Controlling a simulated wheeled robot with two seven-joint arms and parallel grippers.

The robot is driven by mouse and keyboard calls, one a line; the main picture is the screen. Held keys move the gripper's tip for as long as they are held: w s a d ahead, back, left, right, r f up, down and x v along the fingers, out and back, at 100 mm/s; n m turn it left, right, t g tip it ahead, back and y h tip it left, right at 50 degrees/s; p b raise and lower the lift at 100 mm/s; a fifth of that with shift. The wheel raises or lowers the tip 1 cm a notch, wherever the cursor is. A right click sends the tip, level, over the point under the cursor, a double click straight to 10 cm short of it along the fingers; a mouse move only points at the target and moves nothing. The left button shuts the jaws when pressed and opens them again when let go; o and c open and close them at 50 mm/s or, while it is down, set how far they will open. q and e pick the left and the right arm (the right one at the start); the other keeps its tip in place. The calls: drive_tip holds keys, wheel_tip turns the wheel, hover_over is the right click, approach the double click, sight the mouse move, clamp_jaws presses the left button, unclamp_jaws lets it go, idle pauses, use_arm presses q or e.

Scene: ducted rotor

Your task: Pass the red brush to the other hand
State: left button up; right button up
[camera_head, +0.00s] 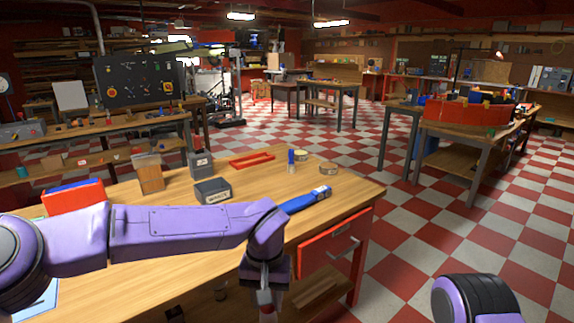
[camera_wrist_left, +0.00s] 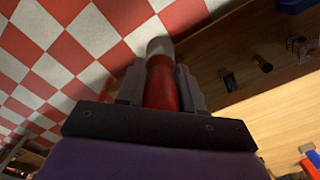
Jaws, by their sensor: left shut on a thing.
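My left gripper (camera_head: 266,296) hangs downward at the front edge of the wooden workbench, in front of its side. In the left wrist view, its two grey fingers (camera_wrist_left: 162,88) are shut on the red brush (camera_wrist_left: 160,82). The brush is a red cylinder with a pale grey end pointing away from the wrist. In the head view the brush is mostly hidden, with only a small bit near the fingers. My right gripper is out of view; only a purple and black part of my right arm shows at the lower right.
The workbench (camera_head: 345,186) holds a blue tool (camera_head: 305,200), a grey box (camera_head: 212,192), a red tray (camera_head: 251,160), a blue-topped cylinder (camera_head: 291,160) and a wooden block (camera_head: 149,173). A red drawer (camera_head: 335,246) is below. Checkered floor (camera_head: 440,235) is open to the right.

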use_arm(q)
drive_tip(key=s+a+f+n, duration=0.1)
drive_tip(key=a+f, duration=0.2)
drive_tip(key=a, duration=0.5)
drive_tip(key=s+a+f, duration=0.1)
drive_tip(key=a+f, duration=0.1)
drive_tip(key=a, duration=0.6)
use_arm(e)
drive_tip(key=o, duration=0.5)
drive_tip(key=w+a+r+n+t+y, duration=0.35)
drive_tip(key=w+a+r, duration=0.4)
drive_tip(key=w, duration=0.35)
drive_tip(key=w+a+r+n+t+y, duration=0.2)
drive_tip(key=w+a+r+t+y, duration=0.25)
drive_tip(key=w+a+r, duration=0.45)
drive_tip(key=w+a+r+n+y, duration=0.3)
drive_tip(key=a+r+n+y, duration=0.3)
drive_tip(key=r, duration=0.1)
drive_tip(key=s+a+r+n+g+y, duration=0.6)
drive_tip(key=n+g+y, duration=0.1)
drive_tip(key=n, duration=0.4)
use_arm(q)
drive_tip(key=s+d+r+m, duration=0.4)
drive_tip(key=s+d+r, duration=0.2)
drive_tip(key=d, duration=0.3)
drive_tip(key=shift+r, duration=0.7)
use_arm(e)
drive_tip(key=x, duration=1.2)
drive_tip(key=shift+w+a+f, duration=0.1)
